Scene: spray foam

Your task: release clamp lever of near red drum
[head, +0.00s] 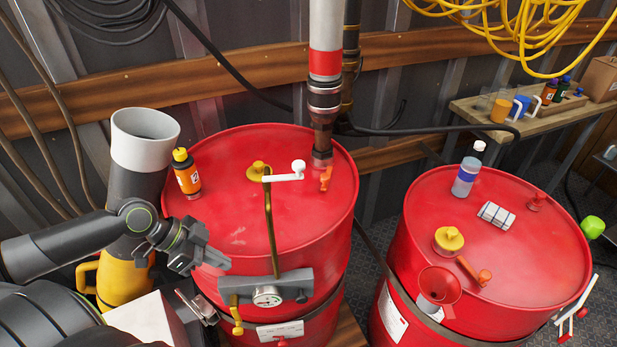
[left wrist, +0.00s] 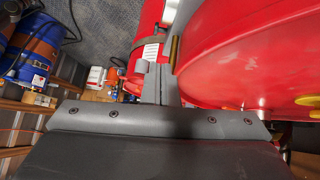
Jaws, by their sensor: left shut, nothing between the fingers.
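The left red drum (head: 235,225) stands closest to my left arm, with a pump pipe (head: 322,120) rising from its lid. A metal clamp lever (head: 196,308) shows at its left front side, just below the rim. My left gripper (head: 222,263) is shut and empty, beside the drum's front left rim and above the lever. In the left wrist view, a red drum (left wrist: 260,55) fills the upper right; I cannot make out the lever there. The right red drum (head: 510,235) stands apart, with a white and red lever (head: 577,308) at its right side. My right gripper is out of view.
A white-topped cylinder (head: 145,152) stands left. A white box (head: 150,320) lies below my gripper.

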